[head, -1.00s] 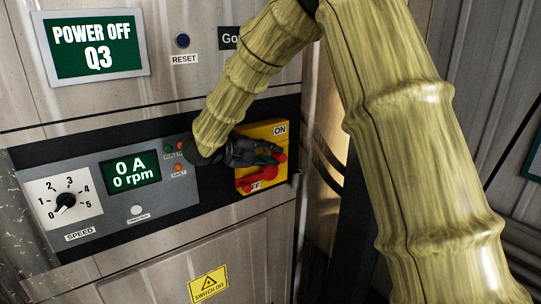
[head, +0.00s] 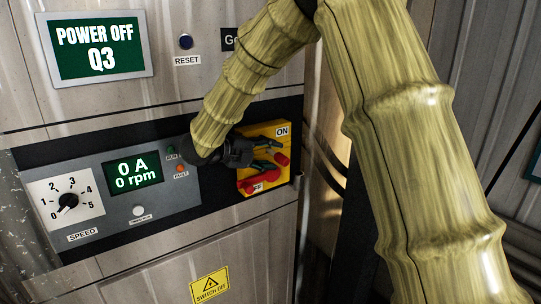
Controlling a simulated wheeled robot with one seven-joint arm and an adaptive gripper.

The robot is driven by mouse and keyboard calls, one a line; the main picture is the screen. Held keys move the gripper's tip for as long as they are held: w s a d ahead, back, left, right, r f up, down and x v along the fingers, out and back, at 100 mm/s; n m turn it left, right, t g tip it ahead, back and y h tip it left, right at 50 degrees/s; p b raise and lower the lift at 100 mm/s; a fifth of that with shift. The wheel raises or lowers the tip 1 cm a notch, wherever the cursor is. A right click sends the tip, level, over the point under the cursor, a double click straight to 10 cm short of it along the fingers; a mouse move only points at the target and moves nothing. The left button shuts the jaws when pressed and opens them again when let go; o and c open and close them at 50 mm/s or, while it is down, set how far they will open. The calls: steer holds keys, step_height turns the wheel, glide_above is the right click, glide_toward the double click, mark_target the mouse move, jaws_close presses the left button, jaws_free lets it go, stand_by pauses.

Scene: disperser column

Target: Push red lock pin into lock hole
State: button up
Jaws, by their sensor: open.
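The yellow switch plate (head: 283,140) carries an ON label at its top right and a partly covered OFF label at its bottom. A red handle (head: 262,181) lies across its lower part, slanting up to the right. A smaller red piece (head: 282,159), which looks like the lock pin, sits at the plate's right side. My gripper (head: 268,154) is open in front of the plate, with its dark fingers pointing right, close to the red piece. Whether it touches the piece cannot be told. The lock hole is not discernible.
The control panel (head: 100,210) with the speed dial (head: 68,202) and the display (head: 134,172) is left of the plate. A screen (head: 98,46) reads POWER OFF Q3.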

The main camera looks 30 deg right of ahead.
steer(key=v, duration=0.6)
steer(key=shift+a, duration=0.25)
steer(key=shift+r, duration=0.1)
